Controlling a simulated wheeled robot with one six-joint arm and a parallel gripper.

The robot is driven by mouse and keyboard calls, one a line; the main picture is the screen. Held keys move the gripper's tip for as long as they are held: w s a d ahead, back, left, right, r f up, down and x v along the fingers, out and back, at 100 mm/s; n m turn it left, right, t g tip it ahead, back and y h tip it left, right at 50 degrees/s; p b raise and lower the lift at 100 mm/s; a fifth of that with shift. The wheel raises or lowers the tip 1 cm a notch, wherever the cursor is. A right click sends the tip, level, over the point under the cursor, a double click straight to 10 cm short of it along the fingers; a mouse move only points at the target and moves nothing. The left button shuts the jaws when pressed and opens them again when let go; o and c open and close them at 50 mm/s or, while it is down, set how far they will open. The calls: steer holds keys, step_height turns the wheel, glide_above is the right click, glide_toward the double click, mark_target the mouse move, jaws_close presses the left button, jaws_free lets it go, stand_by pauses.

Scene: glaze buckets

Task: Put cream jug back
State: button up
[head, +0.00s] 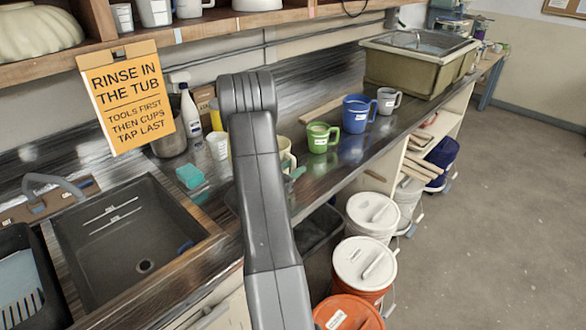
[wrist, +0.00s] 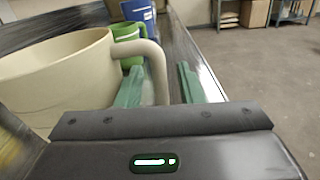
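The cream jug (wrist: 55,75) fills the left of the wrist view, close to my gripper, with its handle (wrist: 157,75) on the right side. My gripper (wrist: 160,86) has two green fingers set apart. The handle stands between them, with the left finger showing through the handle's loop and a gap to the right finger. I cannot tell whether either finger touches it. In the head view my arm hides most of the jug, and only a cream edge (head: 288,156) shows on the counter beside a green fingertip (head: 297,173).
On the counter stand a green mug (head: 321,138), a blue jug (head: 356,114) and a grey mug (head: 388,101). A sink (head: 130,235) is at left, a tub (head: 415,70) at the far end. A shelf (head: 200,32) holds white cups. Lidded buckets (head: 364,265) stand below the counter.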

steer(key=b+v, duration=0.3)
steer(key=v, duration=0.9)
steer(key=shift+r, duration=0.1)
